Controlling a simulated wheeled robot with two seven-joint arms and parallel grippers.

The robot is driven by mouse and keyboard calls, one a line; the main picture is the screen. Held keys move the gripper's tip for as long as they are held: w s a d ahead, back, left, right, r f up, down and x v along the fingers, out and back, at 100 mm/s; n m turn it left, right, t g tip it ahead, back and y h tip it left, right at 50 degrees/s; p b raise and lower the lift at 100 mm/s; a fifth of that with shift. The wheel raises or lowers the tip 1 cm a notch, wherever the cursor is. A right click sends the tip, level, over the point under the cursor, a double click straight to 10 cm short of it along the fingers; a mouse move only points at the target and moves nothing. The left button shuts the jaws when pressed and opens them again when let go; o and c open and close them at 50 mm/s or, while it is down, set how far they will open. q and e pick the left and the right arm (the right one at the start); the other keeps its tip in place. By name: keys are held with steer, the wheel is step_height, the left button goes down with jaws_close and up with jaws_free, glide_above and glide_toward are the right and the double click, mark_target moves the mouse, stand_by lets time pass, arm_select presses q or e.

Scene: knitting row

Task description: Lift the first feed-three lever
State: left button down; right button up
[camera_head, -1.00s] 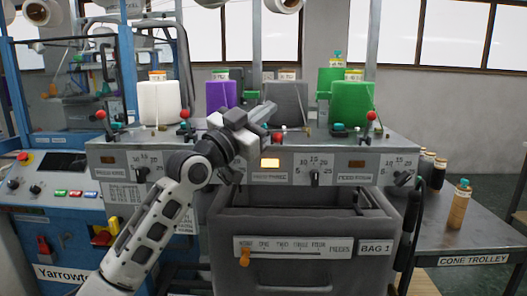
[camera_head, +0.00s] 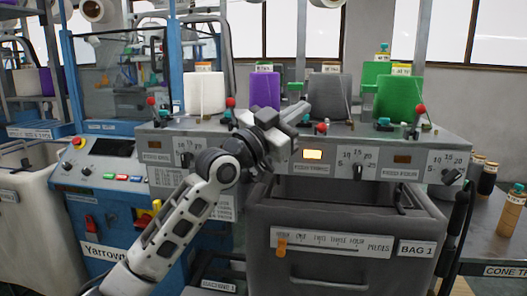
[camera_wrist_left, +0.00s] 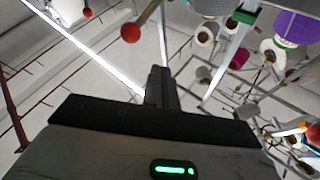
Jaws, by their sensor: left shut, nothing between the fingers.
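The feed-three lever has a red knob (camera_head: 321,128), which sits low against the grey panel, below the grey yarn cone (camera_head: 331,97) and above a lit amber lamp (camera_head: 312,155). The other red lever knobs stand higher. My left gripper (camera_head: 300,110) is shut and empty, just left of and slightly above the feed-three knob; I cannot tell whether they touch. In the left wrist view the shut fingers (camera_wrist_left: 160,88) point upward, with a red knob (camera_wrist_left: 131,32) apart from them at upper left. My right gripper is not in view.
A purple cone (camera_head: 265,90) and a white cone (camera_head: 205,93) stand left of the grey one, a green cone (camera_head: 398,98) right. Neighbouring red knobs (camera_head: 230,102) and (camera_head: 420,108) rise along the panel. A grey bin (camera_head: 345,210) hangs below; a cone trolley (camera_head: 490,235) is at right.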

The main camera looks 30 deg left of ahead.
arm_select(q)
steer(key=b+v, duration=0.2)
steer(key=v, duration=0.8)
steer(key=shift+f, duration=0.45)
steer(key=shift+w+a, duration=0.15)
steer(key=s+d+f+n+g+y, duration=0.2)
steer(key=d+f, duration=0.1)
steer(key=f, duration=1)
steer(key=s+d+f+n+g+y, duration=0.2)
steer(key=d+f, duration=0.1)
steer(key=f, duration=1.1)
steer(key=s+d+f+n+g+y, duration=0.1)
steer(key=s+d+f+g, duration=0.1)
steer(key=s+f, duration=0.7)
steer(key=s+d+f+n+g+y, duration=0.2)
steer(key=s+f+g, duration=0.1)
steer(key=s+f, duration=0.6)
steer(key=shift+d+f, duration=0.2)
steer(key=shift+f, duration=0.5)
steer(key=shift+s, duration=0.15)
